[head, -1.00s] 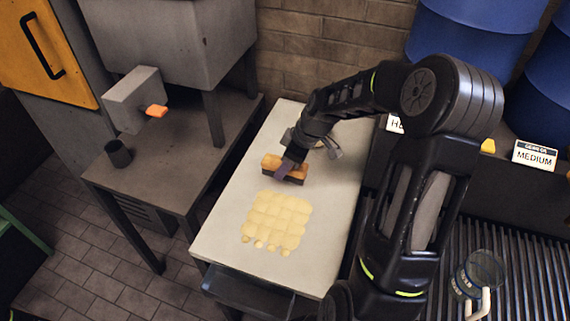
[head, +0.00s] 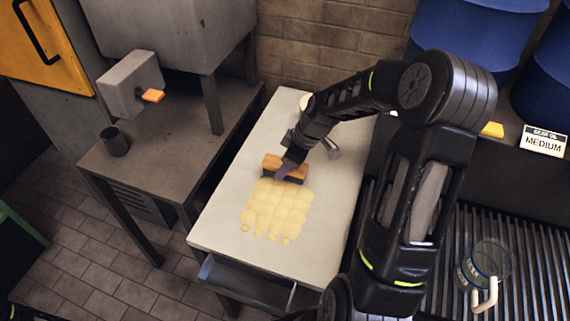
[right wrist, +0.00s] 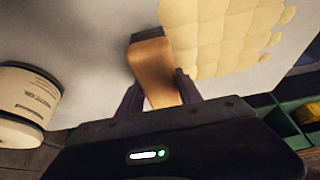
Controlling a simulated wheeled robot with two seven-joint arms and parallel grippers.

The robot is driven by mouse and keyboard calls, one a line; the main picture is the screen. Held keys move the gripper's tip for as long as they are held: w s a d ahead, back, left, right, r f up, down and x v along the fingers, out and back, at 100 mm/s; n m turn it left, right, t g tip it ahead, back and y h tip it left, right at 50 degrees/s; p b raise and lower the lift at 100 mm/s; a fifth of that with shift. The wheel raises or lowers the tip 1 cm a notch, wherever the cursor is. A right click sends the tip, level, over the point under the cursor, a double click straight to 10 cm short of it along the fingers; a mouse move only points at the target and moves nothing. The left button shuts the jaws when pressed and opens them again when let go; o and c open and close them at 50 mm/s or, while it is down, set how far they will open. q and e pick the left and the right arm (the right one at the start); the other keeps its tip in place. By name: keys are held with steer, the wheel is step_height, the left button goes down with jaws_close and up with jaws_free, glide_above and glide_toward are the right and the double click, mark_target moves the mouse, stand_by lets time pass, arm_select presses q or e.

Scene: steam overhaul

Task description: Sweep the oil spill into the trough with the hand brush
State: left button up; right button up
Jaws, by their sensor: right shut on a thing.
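The hand brush (head: 272,163) has an orange-brown wooden back and dark bristles. It is upright on the pale table top (head: 225,213), at the far edge of the oil spill. My right gripper (head: 289,170) is shut on the brush; in the right wrist view its two fingers sit either side of the wooden brush (right wrist: 152,68). The oil spill (head: 278,207) is a pale yellow, lumpy patch, with small blobs along its near edge. It also shows in the right wrist view (right wrist: 225,35). The trough (head: 245,284) appears as a dark tray below the table's near edge. My left gripper is out of view.
A grey machine on a bench (head: 150,165) stands to the left, with a dark cup (head: 115,141) on it. A white container (right wrist: 28,100) stands near the brush in the right wrist view.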

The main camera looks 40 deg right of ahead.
steer(key=shift+f+b, duration=0.6)
stand_by(0.5)
steer(key=shift+s+a+r, duration=0.1)
steer(key=shift+s+a, duration=0.35)
steer(key=shift+a, duration=0.2)
steer(key=shift+s+a+r, duration=0.1)
steer(key=shift+s+a, duration=0.3)
steer(key=shift+a, duration=0.2)
steer(key=shift+a+f+b, duration=0.1)
steer(key=shift+b, duration=0.2)
steer(key=shift+s+a+f+b, duration=0.1)
steer(key=shift+s+a+b, duration=0.25)
steer(key=shift+s+a, duration=0.55)
steer(key=shift+a, duration=0.2)
steer(key=shift+a, duration=0.15)
steer(key=shift+s+a, duration=0.8)
steer(key=shift+a, duration=0.3)
